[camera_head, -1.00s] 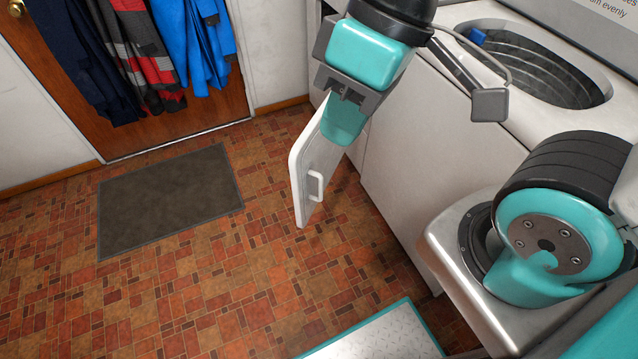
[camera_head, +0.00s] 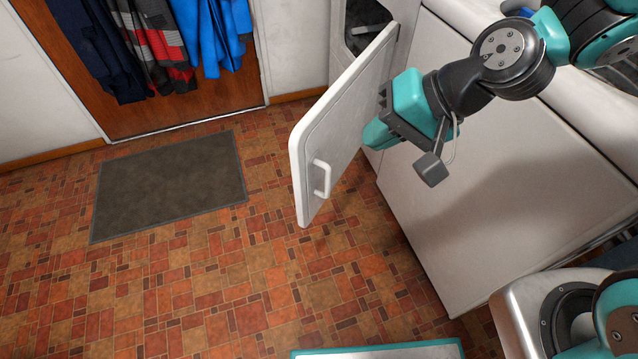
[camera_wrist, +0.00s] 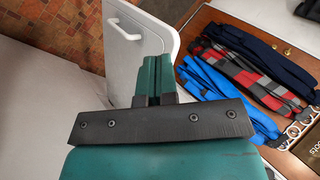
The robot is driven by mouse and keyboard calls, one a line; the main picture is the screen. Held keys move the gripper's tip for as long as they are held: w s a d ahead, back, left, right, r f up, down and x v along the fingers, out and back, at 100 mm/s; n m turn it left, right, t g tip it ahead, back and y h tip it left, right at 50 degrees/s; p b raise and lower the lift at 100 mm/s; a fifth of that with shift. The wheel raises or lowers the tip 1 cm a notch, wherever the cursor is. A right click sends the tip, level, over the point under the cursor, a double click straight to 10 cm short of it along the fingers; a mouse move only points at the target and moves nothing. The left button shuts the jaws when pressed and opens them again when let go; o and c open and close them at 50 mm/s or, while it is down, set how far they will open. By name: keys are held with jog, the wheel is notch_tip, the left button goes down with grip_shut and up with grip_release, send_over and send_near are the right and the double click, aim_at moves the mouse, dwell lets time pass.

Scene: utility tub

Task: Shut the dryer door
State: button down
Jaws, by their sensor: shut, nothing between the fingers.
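The white dryer door (camera_head: 335,125) stands open in the head view, swung out from the dryer (camera_head: 400,40), whose dark opening (camera_head: 362,28) shows behind it. A white handle (camera_head: 321,178) is on the door's face near its free edge. My gripper (camera_head: 372,138) is just right of the door, in front of the dryer side; its teal fingers are together and empty. Whether they touch the door I cannot tell. In the wrist view, the shut fingers (camera_wrist: 152,75) overlap the picture of the door (camera_wrist: 125,45), and the handle (camera_wrist: 124,29) shows beyond them.
A white washer (camera_head: 490,150) stands right of the dryer. Coats (camera_head: 150,40) hang on a brown door at the back left. A dark mat (camera_head: 170,185) lies on the tiled floor. The floor left of the dryer door is clear.

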jog(key=w+f+m+t+b, duration=0.2)
jog(key=w+f+m+b, duration=0.25)
jog(key=f, duration=0.75)
send_near(304, 166)
jog(key=shift+m+t, duration=0.3)
jog(key=shift+m, duration=0.15)
jog(key=x, duration=0.5)
jog(key=shift+s+f, duration=0.15)
jog(key=shift+f, duration=0.45)
jog(key=shift+w+a, duration=0.3)
jog(key=shift+a, duration=0.2)
